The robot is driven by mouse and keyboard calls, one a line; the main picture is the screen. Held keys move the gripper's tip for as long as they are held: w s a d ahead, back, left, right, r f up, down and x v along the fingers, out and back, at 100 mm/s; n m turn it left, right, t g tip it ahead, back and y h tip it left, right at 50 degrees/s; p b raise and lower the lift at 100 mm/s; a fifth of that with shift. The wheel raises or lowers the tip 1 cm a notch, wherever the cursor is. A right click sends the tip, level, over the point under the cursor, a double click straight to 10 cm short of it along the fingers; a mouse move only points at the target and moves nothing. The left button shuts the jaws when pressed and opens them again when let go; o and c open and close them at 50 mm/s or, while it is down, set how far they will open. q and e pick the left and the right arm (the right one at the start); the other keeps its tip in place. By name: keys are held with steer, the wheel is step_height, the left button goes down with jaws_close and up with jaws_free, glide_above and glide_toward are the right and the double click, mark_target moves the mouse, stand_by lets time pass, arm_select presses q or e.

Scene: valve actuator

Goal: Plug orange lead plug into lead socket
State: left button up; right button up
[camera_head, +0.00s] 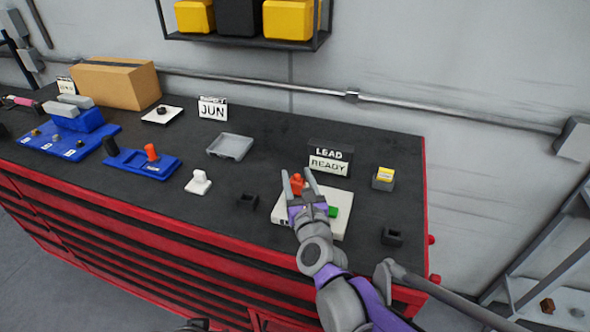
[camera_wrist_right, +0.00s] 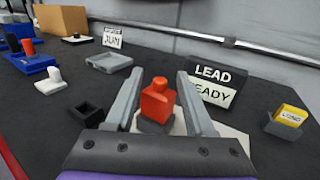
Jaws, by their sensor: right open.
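The orange lead plug (camera_head: 297,184) stands upright at the back left of a white panel (camera_head: 338,227) on the bench. In the right wrist view, the orange plug (camera_wrist_right: 158,104) rises from a dark square block (camera_wrist_right: 154,125), which looks like the lead socket; how deep it sits is hidden. My right gripper (camera_head: 298,174) is open, with one finger on each side of the plug. In the wrist view, gaps show between the plug and both fingers of my right gripper (camera_wrist_right: 156,80). My left gripper is not in view.
A "LEAD READY" sign (camera_head: 330,161) stands just behind the panel. A green piece (camera_head: 333,211) is on the panel. Empty dark holders (camera_head: 247,200) (camera_head: 392,237) stand either side. A yellow block in a holder (camera_head: 383,178) is at right. A grey tray (camera_head: 230,146) lies behind left.

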steer(key=s, duration=0.3)
steer(key=s+d, duration=0.1)
steer(key=s, duration=0.3)
steer(key=shift+d, duration=0.2)
steer(key=shift+w, duration=0.1)
